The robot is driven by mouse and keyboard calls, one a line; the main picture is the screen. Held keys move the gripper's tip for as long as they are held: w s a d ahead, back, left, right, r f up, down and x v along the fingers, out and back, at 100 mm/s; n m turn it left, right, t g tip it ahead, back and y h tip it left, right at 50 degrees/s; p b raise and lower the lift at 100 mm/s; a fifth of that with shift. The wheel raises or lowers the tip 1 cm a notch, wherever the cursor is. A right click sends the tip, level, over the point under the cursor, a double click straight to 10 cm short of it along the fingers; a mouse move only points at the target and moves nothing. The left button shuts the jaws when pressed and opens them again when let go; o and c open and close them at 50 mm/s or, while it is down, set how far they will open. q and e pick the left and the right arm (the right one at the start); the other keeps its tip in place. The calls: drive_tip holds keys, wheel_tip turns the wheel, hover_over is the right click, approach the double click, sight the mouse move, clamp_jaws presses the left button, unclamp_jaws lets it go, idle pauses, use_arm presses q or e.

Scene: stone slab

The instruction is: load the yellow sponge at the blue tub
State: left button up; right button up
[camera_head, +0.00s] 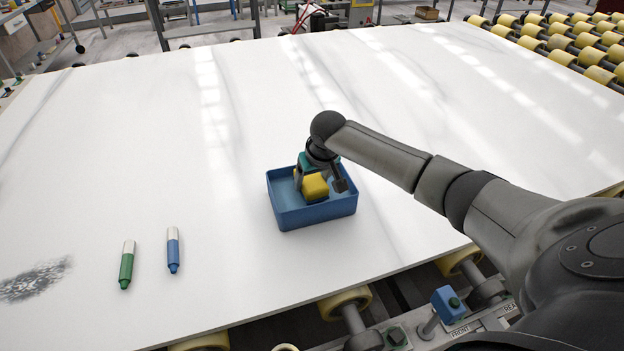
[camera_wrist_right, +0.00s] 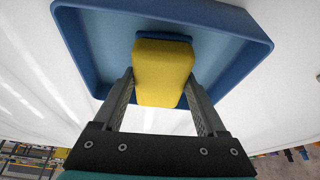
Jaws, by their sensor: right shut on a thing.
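The yellow sponge (camera_head: 314,188) is between the fingers of my right gripper (camera_head: 319,184), inside the outline of the blue tub (camera_head: 318,215). In the right wrist view, the fingers of the right gripper (camera_wrist_right: 160,88) press on both sides of the sponge (camera_wrist_right: 164,70), with the blue tub (camera_wrist_right: 75,45) around and behind it. A dark blue strip shows at the sponge's far end; I cannot tell if it is shadow or part of something. Whether the sponge touches the tub floor is hidden. My left gripper is not in view.
The tub stands on a large white stone slab (camera_head: 120,120). A green marker (camera_head: 127,265) and a blue marker (camera_head: 173,250) lie to its left. Rollers (camera_head: 345,303) run below the slab's front edge. The slab behind the tub is clear.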

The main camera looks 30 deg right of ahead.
sight(312, 179)
drive_tip(key=shift+f, duration=0.6)
idle(0.3)
idle(0.5)
wheel_tip(312, 179, up, 7)
drive_tip(key=p, duration=0.8)
drive_tip(key=shift+r, duration=0.1)
idle(0.7)
